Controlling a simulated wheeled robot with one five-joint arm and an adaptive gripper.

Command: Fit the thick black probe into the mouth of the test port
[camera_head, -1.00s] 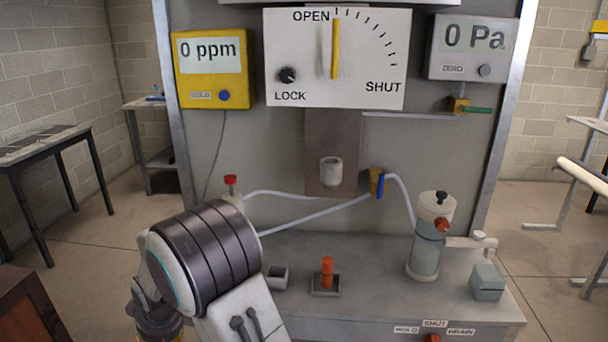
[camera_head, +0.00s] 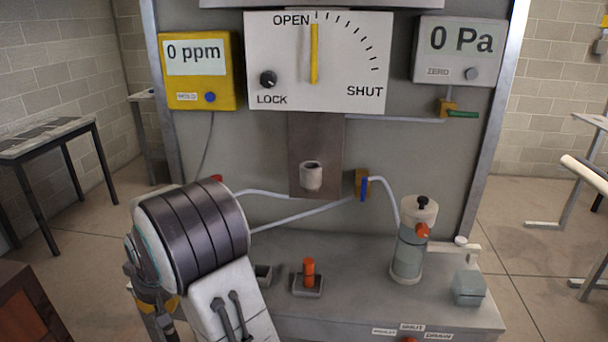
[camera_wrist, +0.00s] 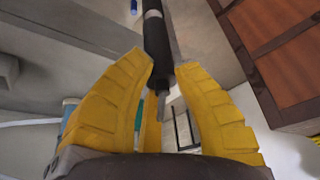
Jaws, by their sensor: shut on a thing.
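The thick black probe (camera_wrist: 157,40) is a dark rod with a pale band, running up and away between the yellow fingertips in the wrist view. My gripper (camera_wrist: 163,68) is shut on it; a thin grey rod shows below the fingertips. In the head view my gripper is mostly hidden behind my arm at lower left. The likely test port (camera_head: 311,176) is a short pale cup with a dark open mouth, on a brown upright plate at the middle of the panel. The probe is away from it, to the lower left.
The bench carries an orange-topped plug (camera_head: 308,274), a small grey cup (camera_head: 263,274) partly behind my arm, and a clear pump cylinder (camera_head: 411,245). Pale hoses (camera_head: 305,215) cross below the port. A yellow meter (camera_head: 200,72) hangs at upper left. Space in front of the port looks clear.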

